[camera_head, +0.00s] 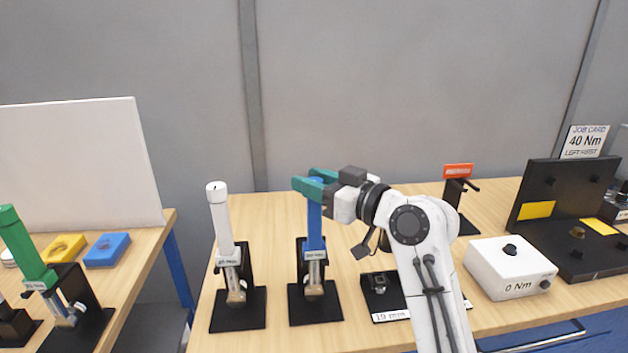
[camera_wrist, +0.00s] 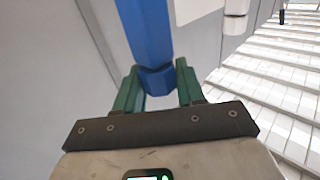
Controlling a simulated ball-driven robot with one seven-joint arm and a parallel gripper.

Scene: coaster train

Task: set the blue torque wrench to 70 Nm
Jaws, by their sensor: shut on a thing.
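The blue torque wrench (camera_head: 315,228) stands upright in a black stand (camera_head: 316,308) on the wooden table, in the middle of the head view. My gripper (camera_head: 312,187) has green fingers and is shut on the top of the wrench's blue handle. In the wrist view, the blue handle (camera_wrist: 148,35) runs up from between the two green fingers (camera_wrist: 158,88). A small label sits at the lower end of the handle, but its writing is too small to read.
A white torque wrench (camera_head: 223,225) stands close on the left, and a green one (camera_head: 25,248) on another table. A white box reading 0 Nm (camera_head: 509,270) and a job card reading 40 Nm (camera_head: 586,142) are on the right. A 19 mm holder (camera_head: 383,296) lies beside my arm.

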